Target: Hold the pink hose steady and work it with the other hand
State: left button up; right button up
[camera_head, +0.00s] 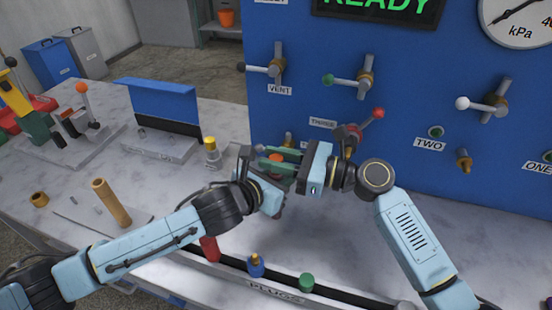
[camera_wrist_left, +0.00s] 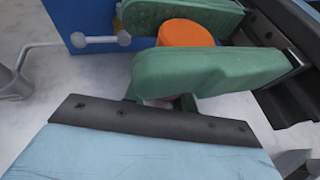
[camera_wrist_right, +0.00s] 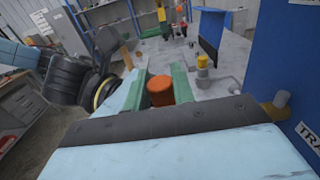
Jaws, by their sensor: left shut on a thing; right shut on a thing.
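My right gripper (camera_head: 290,158) reaches in from the right, its green fingers shut on an orange cylinder (camera_head: 277,157). The cylinder also shows between its fingers in the right wrist view (camera_wrist_right: 160,91) and in the left wrist view (camera_wrist_left: 185,34). My left gripper (camera_head: 271,182) comes up from below, close against the right one. In the left wrist view its fingertips are mostly hidden by a right finger. The rest of the hose cannot be made out.
A blue panel (camera_head: 420,210) with levers and fittings stands right behind the grippers. In front is a plug rack (camera_head: 345,293) with red, blue and green plugs. A yellow-capped fitting (camera_head: 211,151), a blue board (camera_head: 150,98) and a tan cylinder (camera_head: 112,203) are at left.

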aim_at(276, 158)
jog(key=shift+r, duration=0.2)
jog(key=shift+r, duration=2.2)
jog(key=shift+r, duration=0.15)
jog(key=shift+r, duration=1.35)
pick_arm(q)
jog(key=o, duration=1.1)
jog(key=shift+s+a, duration=0.1)
